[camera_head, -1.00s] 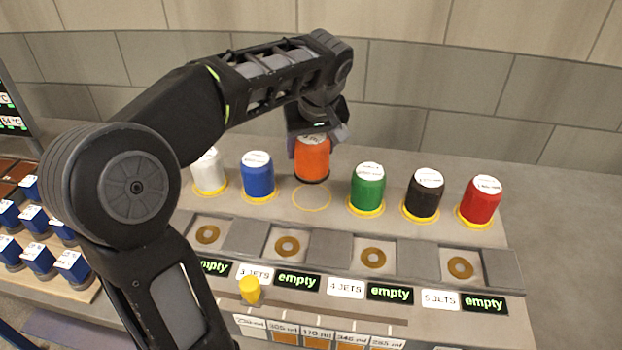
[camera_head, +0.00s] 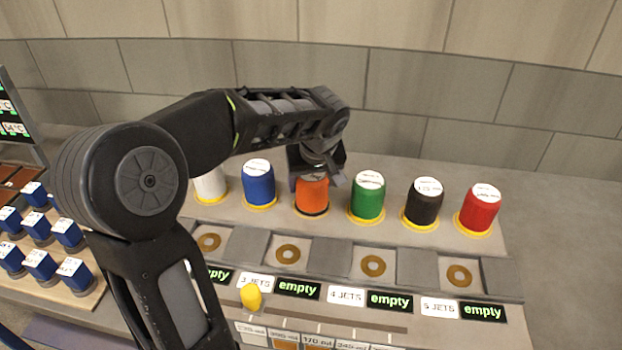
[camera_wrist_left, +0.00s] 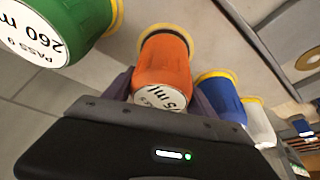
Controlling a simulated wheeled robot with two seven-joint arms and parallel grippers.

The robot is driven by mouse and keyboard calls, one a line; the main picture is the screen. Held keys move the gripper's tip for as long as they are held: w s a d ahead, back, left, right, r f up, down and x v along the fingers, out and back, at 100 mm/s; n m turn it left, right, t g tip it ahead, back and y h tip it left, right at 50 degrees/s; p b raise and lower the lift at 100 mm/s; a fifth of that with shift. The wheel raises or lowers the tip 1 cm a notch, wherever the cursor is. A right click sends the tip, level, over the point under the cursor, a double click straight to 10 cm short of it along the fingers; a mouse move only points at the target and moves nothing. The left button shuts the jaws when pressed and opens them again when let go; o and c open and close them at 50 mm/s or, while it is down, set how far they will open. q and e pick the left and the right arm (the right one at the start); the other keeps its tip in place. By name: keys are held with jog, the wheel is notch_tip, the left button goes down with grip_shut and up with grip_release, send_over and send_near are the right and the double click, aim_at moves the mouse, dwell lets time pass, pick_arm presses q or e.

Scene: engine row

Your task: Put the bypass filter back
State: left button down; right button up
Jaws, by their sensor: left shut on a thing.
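The orange filter (camera_head: 312,197) stands upright in the head view, between the blue and green canisters. Its base is at its yellow ring, and the ring shows around the base in the left wrist view, where the filter (camera_wrist_left: 163,65) is seen close. My left gripper (camera_head: 314,180) is above it with its fingers shut on the filter's upper part. The gripper (camera_wrist_left: 155,95) also shows in the left wrist view. The filter's top label is partly hidden by the gripper. My right gripper is not in view.
A white canister (camera_head: 210,187) and blue canister (camera_head: 258,184) stand to the left. Green (camera_head: 366,200), black (camera_head: 422,205) and red (camera_head: 480,212) canisters stand to the right, each on a yellow ring. A yellow knob (camera_head: 251,296) is in front. Blue cubes (camera_head: 38,263) stand at left.

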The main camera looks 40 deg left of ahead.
pick_arm(q)
jog(key=shift+f, duration=0.15)
jog(key=shift+c, duration=1.5)
grip_release()
jog(key=shift+r, duration=0.3)
jog(key=b+v, duration=0.1)
jog(key=v, duration=1)
jog(key=shift+s+d+r, duration=0.15)
jog(key=shift+d+r, duration=0.05)
jog(key=shift+r, duration=0.15)
